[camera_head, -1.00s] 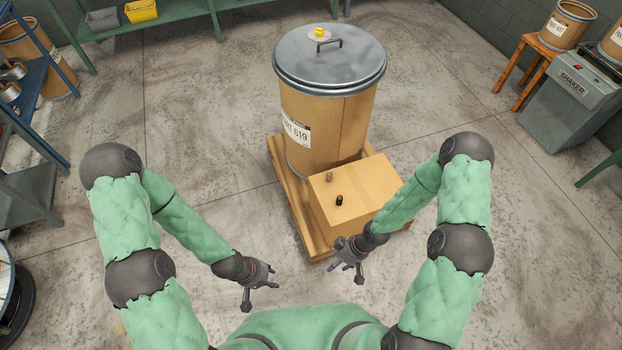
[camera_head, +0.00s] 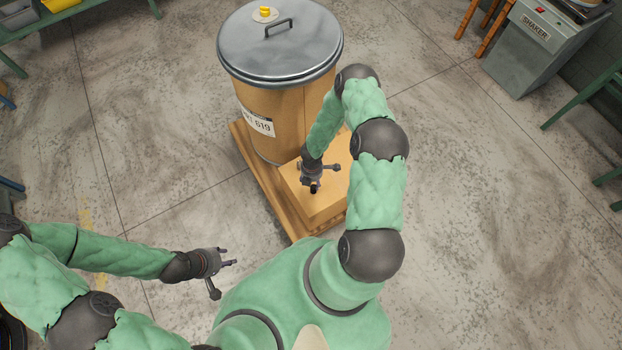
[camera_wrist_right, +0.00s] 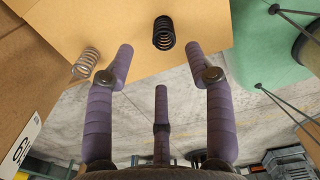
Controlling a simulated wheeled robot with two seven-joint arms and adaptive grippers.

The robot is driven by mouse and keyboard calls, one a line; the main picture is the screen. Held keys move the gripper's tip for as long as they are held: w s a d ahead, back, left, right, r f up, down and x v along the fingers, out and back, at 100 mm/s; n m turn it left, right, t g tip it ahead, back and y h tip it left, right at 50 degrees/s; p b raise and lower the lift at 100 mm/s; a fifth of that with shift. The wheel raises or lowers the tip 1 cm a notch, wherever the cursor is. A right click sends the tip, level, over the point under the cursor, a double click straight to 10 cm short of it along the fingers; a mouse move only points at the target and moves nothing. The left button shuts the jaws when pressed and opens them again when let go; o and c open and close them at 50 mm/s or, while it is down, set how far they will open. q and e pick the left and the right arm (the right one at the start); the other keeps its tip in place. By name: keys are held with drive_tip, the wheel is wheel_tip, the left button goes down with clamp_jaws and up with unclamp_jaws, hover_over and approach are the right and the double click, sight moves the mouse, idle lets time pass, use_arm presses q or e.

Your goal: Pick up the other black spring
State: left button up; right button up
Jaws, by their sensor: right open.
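A black coil spring (camera_wrist_right: 163,32) stands on top of the cardboard box (camera_head: 335,182) in the right wrist view. A silver spring (camera_wrist_right: 86,62) is on the same box top, to its left. My right gripper (camera_wrist_right: 160,62) is open and empty, its purple fingers spread, with the black spring just beyond the fingertips. In the head view my right gripper (camera_head: 318,178) is low over the box top and largely hides the springs. My left gripper (camera_head: 228,275) has its fingers spread and is empty, away from the box at lower left.
A tall brown drum (camera_head: 288,105) with a grey metal lid (camera_head: 240,55) stands behind the box, close to it. Both are on a wooden pallet (camera_head: 262,185). A grey shaker machine (camera_head: 530,60) is at the far right.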

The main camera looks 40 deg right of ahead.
sight(313, 187)
drive_tip(key=shift+f, duration=0.85)
drive_tip(key=shift+s+d+f+b, duration=0.1)
drive_tip(key=shift+s+f+b, duration=0.1)
drive_tip(key=shift+f+b, duration=0.85)
drive_tip(key=shift+s+d+f+b, duration=0.1)
drive_tip(key=shift+s+f+b, duration=0.15)
drive_tip(key=shift+f, duration=1.35)
clamp_jaws()
